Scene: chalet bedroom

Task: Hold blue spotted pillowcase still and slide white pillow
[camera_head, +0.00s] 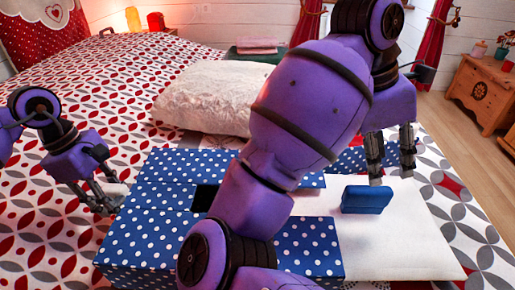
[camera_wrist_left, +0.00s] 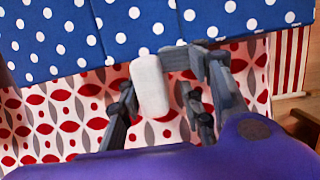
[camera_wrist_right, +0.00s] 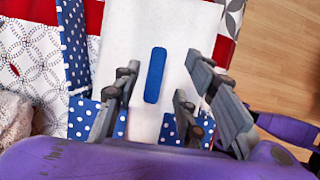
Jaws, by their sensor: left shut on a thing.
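The blue spotted pillowcase (camera_head: 150,228) lies on the bed, its right part partly hidden behind my right arm. The flat white pillow (camera_head: 400,245) lies at its right, and a blue block-like grip (camera_head: 367,199) stands on the pillow. My left gripper (camera_head: 112,198) is at the pillowcase's left edge, shut on a small white tab (camera_wrist_left: 150,85) there. My right gripper (camera_head: 390,165) is open above the blue grip. In the right wrist view the blue grip (camera_wrist_right: 155,75) shows between and beyond the spread fingers, apparently untouched.
A plump white lace pillow (camera_head: 215,95) lies behind the pillowcase on the patterned bedspread (camera_head: 70,95). A wooden cabinet (camera_head: 485,90) stands at the far right beyond open floor. A green box with pink items (camera_head: 255,50) is at the back.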

